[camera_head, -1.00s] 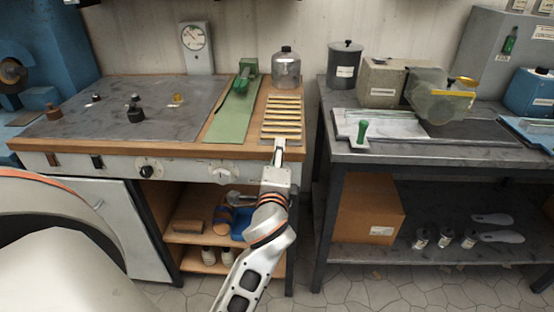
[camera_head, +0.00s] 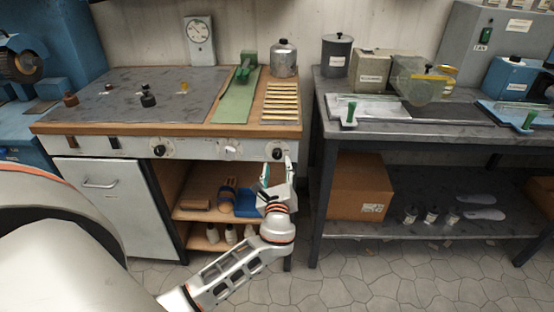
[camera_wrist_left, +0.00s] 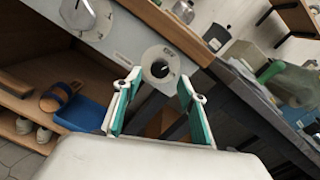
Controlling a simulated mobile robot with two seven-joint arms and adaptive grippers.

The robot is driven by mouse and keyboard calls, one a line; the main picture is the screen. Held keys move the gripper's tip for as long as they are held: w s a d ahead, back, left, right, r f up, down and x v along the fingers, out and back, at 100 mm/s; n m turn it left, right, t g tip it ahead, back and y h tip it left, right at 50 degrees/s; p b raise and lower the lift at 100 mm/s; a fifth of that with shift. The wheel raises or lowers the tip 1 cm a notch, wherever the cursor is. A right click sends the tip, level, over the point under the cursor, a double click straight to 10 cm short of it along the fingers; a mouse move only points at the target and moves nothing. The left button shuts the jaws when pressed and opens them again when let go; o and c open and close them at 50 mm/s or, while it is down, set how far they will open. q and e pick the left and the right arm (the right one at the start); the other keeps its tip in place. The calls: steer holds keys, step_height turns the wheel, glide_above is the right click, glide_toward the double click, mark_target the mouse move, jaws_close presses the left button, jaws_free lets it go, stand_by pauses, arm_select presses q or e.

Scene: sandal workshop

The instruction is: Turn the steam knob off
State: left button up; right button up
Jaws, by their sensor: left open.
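The bench's front panel carries a black knob (camera_head: 160,151) at the left, a white knob (camera_head: 231,150) in the middle and a black knob (camera_head: 277,154) at the right. Their labels are too small to read, so I cannot tell which is the steam knob. My left gripper (camera_head: 277,172) is open and empty, just below and in front of the right knob. In the left wrist view, that right knob (camera_wrist_left: 160,69) sits on a round pale plate beyond and between the parted fingertips (camera_wrist_left: 159,92), apparently untouched. The white knob (camera_wrist_left: 78,13) shows at upper left there.
The wooden bench edge (camera_head: 170,130) overhangs the panel. An open shelf below holds a blue tray (camera_head: 245,203), brushes and bottles. A dark metal table (camera_head: 420,150) with a cardboard box (camera_head: 358,187) underneath stands at right, across a narrow gap.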

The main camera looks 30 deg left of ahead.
mark_target(277, 156)
arm_select(q)
steer(key=shift+x, duration=2.75)
steer(key=c, duration=1.1)
steer(key=n, duration=0.1)
steer(key=n+b, duration=0.1)
steer(key=shift+f+n, duration=0.2)
steer(key=shift+n, duration=0.1)
steer(key=shift+r+n, duration=0.15)
steer(key=shift+n, duration=0.75)
